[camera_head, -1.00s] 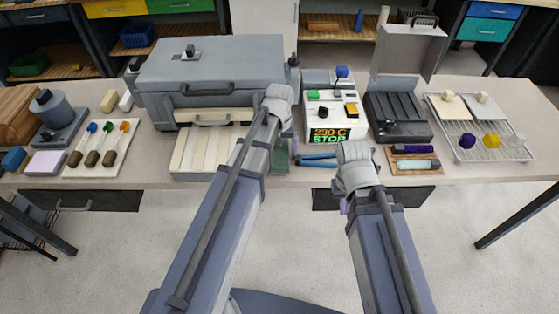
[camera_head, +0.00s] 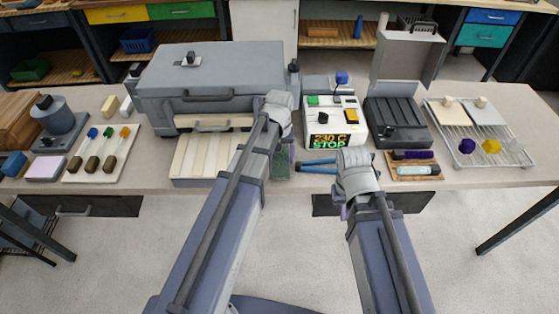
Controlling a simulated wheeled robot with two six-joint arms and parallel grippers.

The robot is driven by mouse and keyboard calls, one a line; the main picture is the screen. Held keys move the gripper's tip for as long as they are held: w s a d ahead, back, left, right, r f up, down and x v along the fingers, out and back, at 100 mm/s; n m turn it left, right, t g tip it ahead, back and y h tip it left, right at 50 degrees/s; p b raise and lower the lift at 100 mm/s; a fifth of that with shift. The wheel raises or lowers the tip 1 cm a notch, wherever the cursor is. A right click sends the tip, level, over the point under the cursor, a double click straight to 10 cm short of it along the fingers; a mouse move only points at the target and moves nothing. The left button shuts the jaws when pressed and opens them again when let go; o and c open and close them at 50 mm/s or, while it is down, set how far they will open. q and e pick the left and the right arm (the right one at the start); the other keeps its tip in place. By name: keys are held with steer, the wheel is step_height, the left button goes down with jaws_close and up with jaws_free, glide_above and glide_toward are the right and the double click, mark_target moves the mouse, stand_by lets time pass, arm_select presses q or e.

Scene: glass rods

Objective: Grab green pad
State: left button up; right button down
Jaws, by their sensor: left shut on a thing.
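A green pad (camera_head: 281,162) shows at the front of the bench, just right of the cream slatted tray. It is partly hidden behind my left forearm and wrist. My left gripper (camera_head: 284,138) is at the pad, its fingers mostly hidden by my own wrist, and it is shut on the pad. My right gripper (camera_head: 347,198) is over the front edge of the bench, right of the pad and apart from it. Its fingers are largely hidden behind its wrist, so I cannot tell if it is open.
A blue-handled tool (camera_head: 319,163) lies between my wrists. A controller reading 230 C STOP (camera_head: 335,115) stands behind it. A large grey box (camera_head: 212,78) stands behind the slatted tray (camera_head: 203,160). A wooden tray (camera_head: 393,169) with rods and a wire rack (camera_head: 470,155) are at right.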

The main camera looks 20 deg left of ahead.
mark_target(280, 159)
arm_select(q)
steer(key=shift+r, duration=0.1)
step_height(280, 159, up, 10)
steer(key=p, duration=1)
